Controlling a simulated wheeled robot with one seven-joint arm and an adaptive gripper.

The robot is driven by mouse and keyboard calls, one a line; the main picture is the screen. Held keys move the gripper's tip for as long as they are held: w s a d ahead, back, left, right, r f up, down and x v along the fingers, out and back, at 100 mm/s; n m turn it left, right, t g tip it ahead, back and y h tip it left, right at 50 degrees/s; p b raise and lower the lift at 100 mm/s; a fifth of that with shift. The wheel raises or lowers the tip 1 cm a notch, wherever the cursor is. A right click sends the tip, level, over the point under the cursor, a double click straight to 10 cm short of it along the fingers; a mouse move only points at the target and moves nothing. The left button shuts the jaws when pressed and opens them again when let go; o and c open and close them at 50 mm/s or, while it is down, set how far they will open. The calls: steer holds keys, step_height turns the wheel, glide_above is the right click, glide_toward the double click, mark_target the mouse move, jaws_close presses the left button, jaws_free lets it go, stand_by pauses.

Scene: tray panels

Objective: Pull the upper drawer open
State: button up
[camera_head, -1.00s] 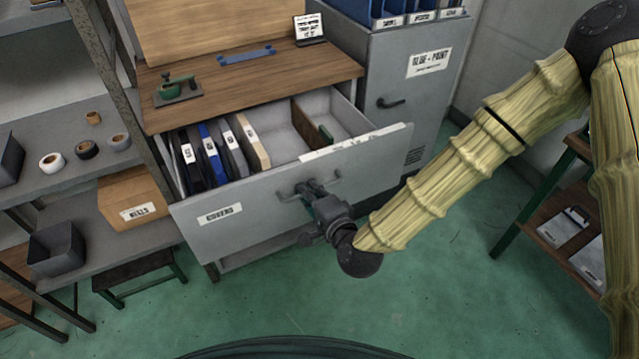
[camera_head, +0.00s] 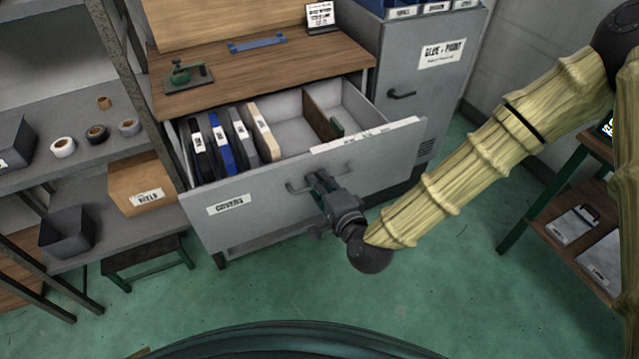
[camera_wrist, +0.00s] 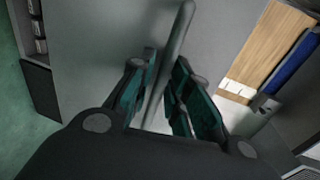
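The upper drawer (camera_head: 262,200) is grey, labelled "COVERS", and stands pulled well out from under the wooden bench top. Its bar handle (camera_head: 298,188) is in the middle of the front; in the wrist view the bar (camera_wrist: 177,45) runs slantwise between my fingers. My gripper (camera_head: 322,180) is at the middle of this handle. In the wrist view its green-padded fingers (camera_wrist: 163,90) are close together on both sides of the bar and look shut on it; the contact itself is partly hidden.
Upright binders (camera_head: 222,145) and a divider (camera_head: 322,117) are in the drawer. A grey cabinet (camera_head: 440,75) stands to the right. Shelves with tape rolls (camera_head: 97,134) and a cardboard box (camera_head: 142,187) are at left. The green floor (camera_head: 300,285) in front is clear.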

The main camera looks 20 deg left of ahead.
steer(key=v, duration=0.7)
steer(key=shift+s+d, duration=0.2)
stand_by(0.4)
steer(key=s+d+f+n+g+h+p, duration=0.2)
steer(key=s+d+f+g+h, duration=0.15)
steer(key=d+f, duration=0.5)
steer(key=s+d+f+n+g+h+p, duration=0.1)
steer(key=s+d+f+n+g+h, duration=0.2)
steer(key=d+f, duration=0.6)
steer(key=s+d+f+n+g+h+p, duration=0.1)
steer(key=s+d+f+g+h, duration=0.1)
steer(key=s+d, duration=0.5)
steer(key=s+d+f+n+g+h+p, duration=0.1)
steer(key=s+d+f, duration=0.4)
steer(key=d, duration=0.8)
steer(key=s+n+g+h, duration=0.1)
steer(key=s+h, duration=0.1)
steer(key=shift+s+d+f+p, duration=0.2)
steer(key=shift+s+f+p, duration=0.1)
steer(key=shift+s+f, duration=0.1)
